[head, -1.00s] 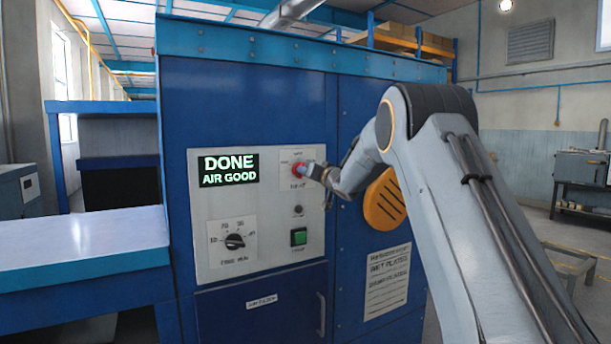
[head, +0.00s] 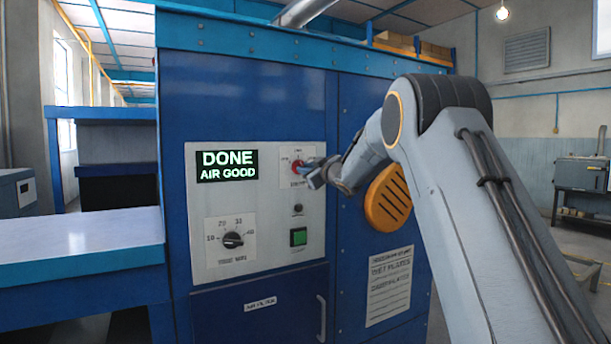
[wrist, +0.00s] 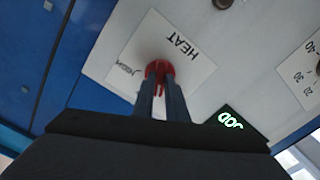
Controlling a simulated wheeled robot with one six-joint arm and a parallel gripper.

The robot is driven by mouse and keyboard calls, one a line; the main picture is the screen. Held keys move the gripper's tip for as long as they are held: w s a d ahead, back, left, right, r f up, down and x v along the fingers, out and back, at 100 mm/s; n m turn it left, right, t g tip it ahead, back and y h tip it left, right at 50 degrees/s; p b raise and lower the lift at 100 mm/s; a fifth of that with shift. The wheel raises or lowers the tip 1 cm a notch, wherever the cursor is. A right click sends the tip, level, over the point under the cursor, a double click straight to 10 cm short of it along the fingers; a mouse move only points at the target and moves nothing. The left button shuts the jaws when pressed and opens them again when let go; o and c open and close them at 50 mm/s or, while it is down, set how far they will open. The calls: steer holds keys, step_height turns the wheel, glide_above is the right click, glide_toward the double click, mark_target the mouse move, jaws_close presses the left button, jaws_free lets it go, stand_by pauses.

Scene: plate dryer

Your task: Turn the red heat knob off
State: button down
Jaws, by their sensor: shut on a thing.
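The red heat knob (head: 298,166) sits on a white label plate at the upper right of the dryer's control panel (head: 205,240). In the wrist view the knob (wrist: 158,72) is at the upper centre, beside the word HEAT. My gripper (head: 312,172) reaches it from the right. In the wrist view both fingers (wrist: 160,92) are shut on the knob's red grip. The fingers hide part of the knob, and I cannot tell which mark it points to. The display (head: 227,166) reads DONE, AIR GOOD.
A black timer dial (head: 233,240) is at the lower left of the panel. A small dark button (head: 298,209) and a green button (head: 298,237) sit below the knob. An orange vented disc (head: 388,200) is right of the panel, close to my arm.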

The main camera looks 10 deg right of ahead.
steer(key=n+b, duration=0.3)
steer(key=n, duration=0.2)
steer(key=shift+f+n+b, duration=0.1)
steer(key=shift+n+b, duration=0.2)
steer(key=shift+n, duration=0.1)
stand_by(0.4)
steer(key=c, duration=1.8)
jaws_free()
steer(key=shift+o, duration=0.2)
steer(key=b+v, duration=0.1)
steer(key=v, duration=0.7)
steer(key=shift+b, duration=0.3)
